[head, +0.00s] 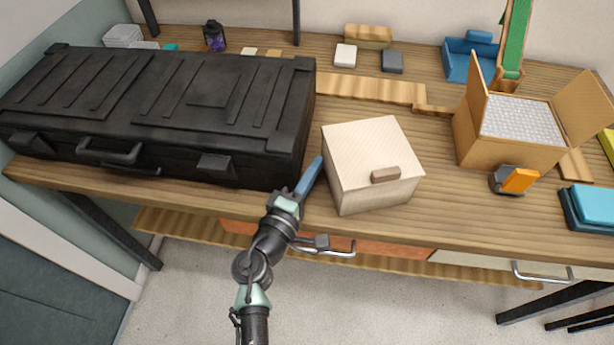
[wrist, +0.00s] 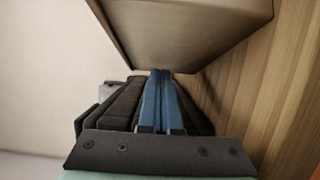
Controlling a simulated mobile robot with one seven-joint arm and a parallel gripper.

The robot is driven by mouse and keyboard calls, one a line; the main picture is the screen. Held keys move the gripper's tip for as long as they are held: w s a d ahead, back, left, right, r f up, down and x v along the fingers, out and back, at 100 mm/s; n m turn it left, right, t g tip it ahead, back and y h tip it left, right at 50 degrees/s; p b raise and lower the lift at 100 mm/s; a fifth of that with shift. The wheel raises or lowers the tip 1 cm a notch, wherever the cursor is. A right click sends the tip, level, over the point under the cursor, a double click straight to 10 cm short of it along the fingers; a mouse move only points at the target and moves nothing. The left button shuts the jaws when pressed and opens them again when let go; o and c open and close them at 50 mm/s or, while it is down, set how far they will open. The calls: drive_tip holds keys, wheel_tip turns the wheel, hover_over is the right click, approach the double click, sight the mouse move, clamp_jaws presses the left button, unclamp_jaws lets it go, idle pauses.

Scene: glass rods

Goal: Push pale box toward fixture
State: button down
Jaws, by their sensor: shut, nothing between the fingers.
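The pale box (head: 365,160), with a small brown handle (head: 385,174) on its front, stands on the wooden workbench near the front edge. My gripper (head: 314,170) is shut and empty, with its blue fingers just left of the box's left side. Whether the fingertips touch the box cannot be told. In the wrist view the box (wrist: 180,30) fills the top, and my shut blue fingers (wrist: 160,85) point toward it. A raised wooden strip with a step (head: 375,90) lies behind the box; whether it is the fixture is unclear.
A large black case (head: 160,110) stands close on the left of my gripper. An open cardboard box (head: 490,145) with white filling stands to the right. An orange and grey item (head: 514,180) lies in front of it. Bench is clear between the pale box and the strip.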

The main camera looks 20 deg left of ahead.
sight(331, 172)
drive_tip(key=shift+w+d, duration=0.1)
drive_tip(key=d, duration=0.1)
drive_tip(key=d+b, duration=0.1)
drive_tip(key=shift+w+d+f, duration=0.15)
drive_tip(key=shift+w+d, duration=0.15)
drive_tip(key=shift+d, duration=0.25)
